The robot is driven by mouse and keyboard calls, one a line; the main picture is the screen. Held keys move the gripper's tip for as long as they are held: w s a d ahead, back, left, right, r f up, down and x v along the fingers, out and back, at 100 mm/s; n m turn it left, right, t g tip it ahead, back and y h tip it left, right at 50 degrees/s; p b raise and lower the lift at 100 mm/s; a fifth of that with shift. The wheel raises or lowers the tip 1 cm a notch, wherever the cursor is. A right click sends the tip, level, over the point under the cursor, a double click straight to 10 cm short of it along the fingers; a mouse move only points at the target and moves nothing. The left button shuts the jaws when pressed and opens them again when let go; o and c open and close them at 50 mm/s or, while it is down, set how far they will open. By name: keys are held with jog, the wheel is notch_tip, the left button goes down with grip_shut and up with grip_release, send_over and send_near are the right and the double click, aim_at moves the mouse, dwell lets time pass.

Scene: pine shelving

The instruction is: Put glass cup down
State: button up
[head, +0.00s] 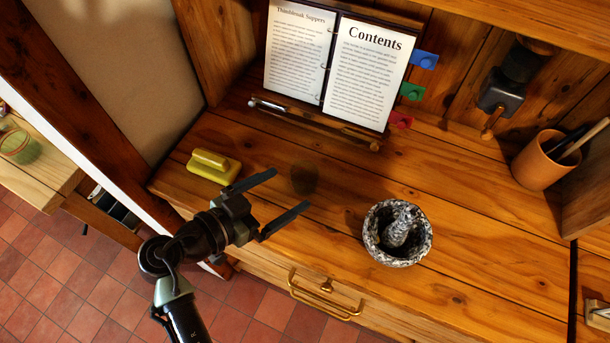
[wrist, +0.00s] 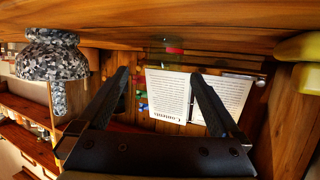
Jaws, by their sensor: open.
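A dark, see-through glass cup (head: 304,178) stands on the wooden counter, between the yellow block and the stone mortar. It also shows faintly in the wrist view (wrist: 165,48), which is upside down, beyond and between my fingers. My gripper (head: 291,190) is open, its two black fingers spread and pointing toward the cup. In the wrist view nothing is clasped between the fingertips (wrist: 160,74). The cup appears just past the fingertips. Whether a finger touches it, I cannot tell.
A speckled mortar with pestle (head: 397,233) stands right of my gripper. A yellow block-shaped object (head: 213,166) lies to its left. An open book on a stand (head: 333,68) is behind. A pen cup (head: 545,160) stands far right. The counter between mortar and book is clear.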

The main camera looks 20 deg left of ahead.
aim_at(313, 169)
jog(key=x, duration=0.1)
jog(key=p+x, duration=0.1)
jog(key=x, duration=0.2)
jog(key=shift+w+a+r, duration=0.25)
jog(key=shift+w, duration=0.05)
jog(key=shift+w+d+f+p, duration=0.2)
jog(key=shift+w+f+p, duration=0.1)
jog(key=shift+w, duration=0.2)
jog(key=shift+r, duration=0.1)
jog(key=c, duration=1.6)
